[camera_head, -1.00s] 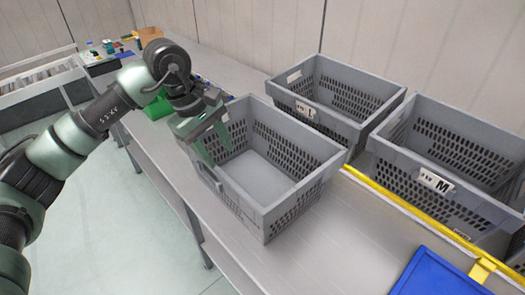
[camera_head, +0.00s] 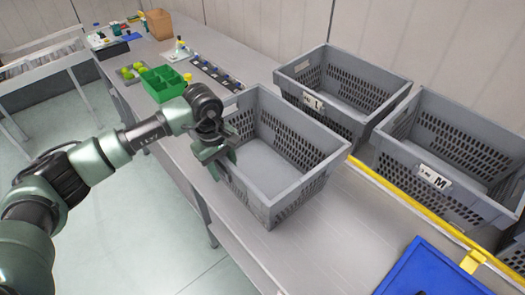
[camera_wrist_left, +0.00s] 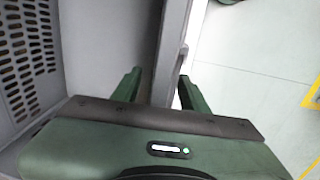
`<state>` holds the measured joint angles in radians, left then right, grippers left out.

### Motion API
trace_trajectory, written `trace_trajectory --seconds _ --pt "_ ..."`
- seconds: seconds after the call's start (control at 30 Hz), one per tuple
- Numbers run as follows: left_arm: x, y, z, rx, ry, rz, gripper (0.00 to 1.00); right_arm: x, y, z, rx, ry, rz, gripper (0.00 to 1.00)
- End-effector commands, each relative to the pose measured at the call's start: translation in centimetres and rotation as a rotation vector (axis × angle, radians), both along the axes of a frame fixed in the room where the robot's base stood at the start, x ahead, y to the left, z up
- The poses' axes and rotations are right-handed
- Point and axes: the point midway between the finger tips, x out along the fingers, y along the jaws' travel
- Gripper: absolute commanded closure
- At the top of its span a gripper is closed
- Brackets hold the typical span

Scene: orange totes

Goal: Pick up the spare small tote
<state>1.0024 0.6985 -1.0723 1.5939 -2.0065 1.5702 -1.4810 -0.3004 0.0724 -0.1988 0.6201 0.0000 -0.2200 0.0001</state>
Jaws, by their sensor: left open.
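A grey perforated tote (camera_head: 302,190) with no label in sight stands on the bench, in front of two labelled grey totes. It looks empty. My left gripper (camera_head: 219,172) is at its left wall, with the fingers pointing down. In the left wrist view the open fingers (camera_wrist_left: 160,88) are on either side of the tote wall (camera_wrist_left: 172,45), one inside and one outside. They look apart from the wall. A handle slot shows in the wall near the outer finger. My right gripper is not in view.
The tote marked L (camera_head: 322,112) and the tote marked M (camera_head: 445,188) stand behind, past a yellow rail (camera_head: 410,217). A blue tray (camera_head: 425,272) is at the lower right. Bare bench (camera_head: 310,255) lies in front.

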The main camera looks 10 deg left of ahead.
Motion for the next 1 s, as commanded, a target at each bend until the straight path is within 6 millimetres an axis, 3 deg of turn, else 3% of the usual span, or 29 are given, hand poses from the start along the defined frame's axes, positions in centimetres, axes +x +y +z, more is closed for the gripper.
trace_trajectory --seconds 0.07,0.23,1.0 --pt "0.0 -0.01 -0.01 0.0 0.0 0.0 0.56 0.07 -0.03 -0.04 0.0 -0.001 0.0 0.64" --pt "0.01 -0.02 0.03 -0.001 -0.001 0.001 1.0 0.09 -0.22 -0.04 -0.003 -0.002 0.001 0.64" --pt "0.08 -0.03 0.18 -0.002 -0.002 0.002 1.0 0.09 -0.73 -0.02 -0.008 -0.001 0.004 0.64"
